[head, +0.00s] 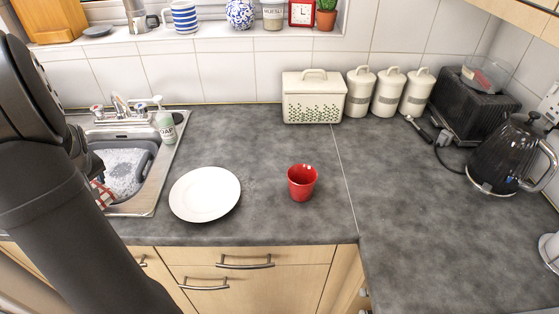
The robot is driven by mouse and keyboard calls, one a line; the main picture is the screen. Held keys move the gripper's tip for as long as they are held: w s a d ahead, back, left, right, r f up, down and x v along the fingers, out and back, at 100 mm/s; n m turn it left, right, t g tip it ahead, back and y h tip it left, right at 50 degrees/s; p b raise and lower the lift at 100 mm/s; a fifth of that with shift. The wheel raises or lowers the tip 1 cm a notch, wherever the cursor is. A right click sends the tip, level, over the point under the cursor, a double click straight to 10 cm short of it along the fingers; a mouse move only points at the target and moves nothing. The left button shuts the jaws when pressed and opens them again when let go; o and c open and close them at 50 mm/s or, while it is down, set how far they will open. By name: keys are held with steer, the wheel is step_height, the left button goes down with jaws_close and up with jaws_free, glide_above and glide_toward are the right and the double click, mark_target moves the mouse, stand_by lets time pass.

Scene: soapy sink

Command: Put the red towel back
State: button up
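A red and white checked towel (103,194) shows in the head view at the left, by the front left part of the sink (150,197). Only a small part of it is visible; my arm hides the rest. My gripper (93,166) is mostly hidden behind my own arm, with a dark part of it showing just above the towel. I cannot tell whether it is open or shut, or whether it touches the towel. Foamy suds (126,172) fill a grey basin in the sink.
A white plate (205,194) and a red cup (302,183) stand on the grey worktop. A soap bottle (166,124) stands by the taps. A bread bin (313,100), canisters (388,94), toaster (468,105) and kettle (503,155) line the back and right.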

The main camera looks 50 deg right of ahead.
steer(key=d+m, duration=0.1)
steer(key=d, duration=0.5)
steer(key=s+d+r+m, duration=0.1)
steer(key=d, duration=0.5)
steer(key=s+d+r+m+h, duration=0.1)
steer(key=d, duration=0.5)
steer(key=shift+d+r, duration=0.1)
steer(key=shift+d, duration=0.1)
steer(key=s+d+r+m+h, duration=0.1)
steer(key=s+d+m, duration=0.1)
steer(key=s+d, duration=0.6)
steer(key=s+d+r+m+h, duration=0.15)
steer(key=s+d, duration=0.25)
steer(key=d, duration=0.7)
steer(key=s+d+r+m, duration=0.2)
steer(key=s+d, duration=0.5)
steer(key=d, duration=0.3)
steer(key=s+d+r+m+g, duration=0.1)
steer(key=s+d+m, duration=0.1)
steer(key=s+d, duration=0.45)
steer(key=s+d+r+m, duration=0.1)
steer(key=s+d, duration=0.2)
steer(key=s, duration=0.7)
glide_above(299, 145)
steer(key=a, duration=0.1)
steer(key=shift+h, duration=0.45)
steer(key=f, duration=0.4)
steer(key=s+f, duration=0.1)
steer(key=f, duration=0.2)
steer(key=shift+f, duration=1.95)
